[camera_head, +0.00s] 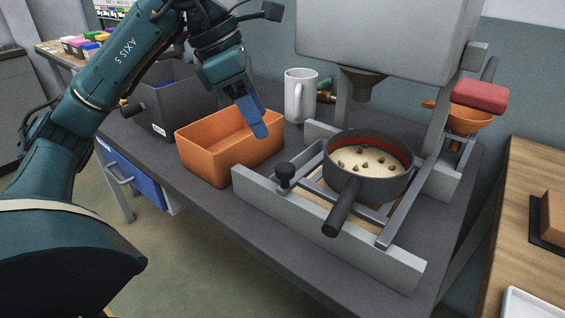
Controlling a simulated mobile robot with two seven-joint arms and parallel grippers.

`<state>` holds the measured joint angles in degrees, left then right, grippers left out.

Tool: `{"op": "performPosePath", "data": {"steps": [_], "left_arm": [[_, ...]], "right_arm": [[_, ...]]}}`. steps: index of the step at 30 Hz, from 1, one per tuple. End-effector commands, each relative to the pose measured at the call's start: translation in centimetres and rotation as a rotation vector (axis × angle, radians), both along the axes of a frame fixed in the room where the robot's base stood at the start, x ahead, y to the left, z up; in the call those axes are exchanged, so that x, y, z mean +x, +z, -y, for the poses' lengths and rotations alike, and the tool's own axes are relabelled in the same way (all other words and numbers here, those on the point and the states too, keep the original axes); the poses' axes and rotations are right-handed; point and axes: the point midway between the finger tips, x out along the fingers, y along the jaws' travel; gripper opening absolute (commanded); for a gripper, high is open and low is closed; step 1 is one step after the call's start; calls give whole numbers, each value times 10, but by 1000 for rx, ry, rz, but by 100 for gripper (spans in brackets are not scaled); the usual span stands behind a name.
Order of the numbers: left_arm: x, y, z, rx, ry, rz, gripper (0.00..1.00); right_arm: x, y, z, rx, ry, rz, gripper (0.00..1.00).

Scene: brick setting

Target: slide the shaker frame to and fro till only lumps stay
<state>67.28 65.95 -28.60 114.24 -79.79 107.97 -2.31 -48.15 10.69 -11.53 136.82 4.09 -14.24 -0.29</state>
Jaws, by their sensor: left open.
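The shaker frame (384,233) is a grey metal slide with a black knob (285,171) at its left end, set between pale side rails (325,228). A dark round sieve pan (372,188) with a red inner band and a black handle sits on it. Pale powder (376,158) with several brown lumps lies in the pan. My left gripper (260,128) is open, with its blue fingers over the back of the orange bin, up and left of the knob, apart from the frame. My right gripper is out of view.
An orange bin (205,163) stands left of the rails, with a dark grey bin (168,118) behind it. A white mug (300,98) stands behind. A grey hopper (385,35) overhangs the pan. A red block (480,95) and orange funnel (470,121) are at right.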

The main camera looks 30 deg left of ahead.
Motion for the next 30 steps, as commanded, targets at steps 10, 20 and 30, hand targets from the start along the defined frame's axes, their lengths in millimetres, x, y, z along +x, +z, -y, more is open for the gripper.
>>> {"op": "performPosePath", "data": {"steps": [10,20,30], "left_arm": [[18,-71,22,0,-1,-4,53],[26,-98,31,0,0,0,53],[27,-99,31,0,0,0,48]], "right_arm": [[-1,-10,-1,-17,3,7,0],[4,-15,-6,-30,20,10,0],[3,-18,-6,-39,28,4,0]]}}
